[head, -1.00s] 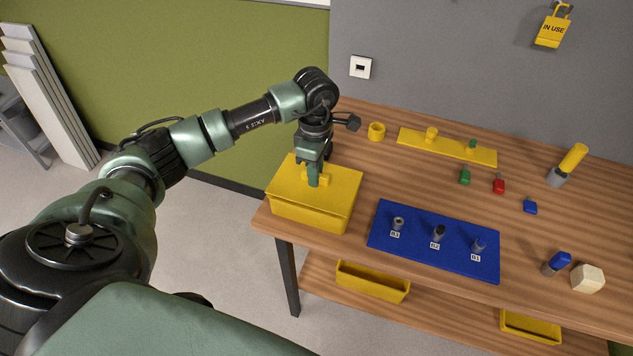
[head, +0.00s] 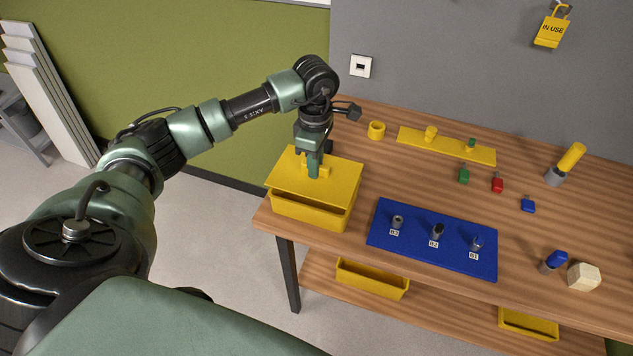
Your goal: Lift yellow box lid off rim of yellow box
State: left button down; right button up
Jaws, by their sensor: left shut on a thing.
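The yellow box (head: 306,214) stands at the left front corner of the wooden table. The yellow box lid (head: 330,190) is a flat plate with a raised handle in its middle. It is slightly above the box, with a dark gap showing along the front between lid and rim. My left gripper (head: 313,172) points down from above and is shut on the lid's handle; its fingers partly hide the handle. The back edge of the box is hidden under the lid. My right gripper is not in view.
A blue mat (head: 415,250) with several labelled pegs lies right of the box. A yellow ring (head: 376,130) and a yellow strip (head: 460,150) lie behind. Small green, red and blue pieces lie farther right. Yellow bins (head: 372,280) sit on the lower shelf.

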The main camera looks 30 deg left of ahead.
pick_arm(q)
jog(key=shift+r+p, duration=1.3)
jog(key=shift+r, duration=1.25)
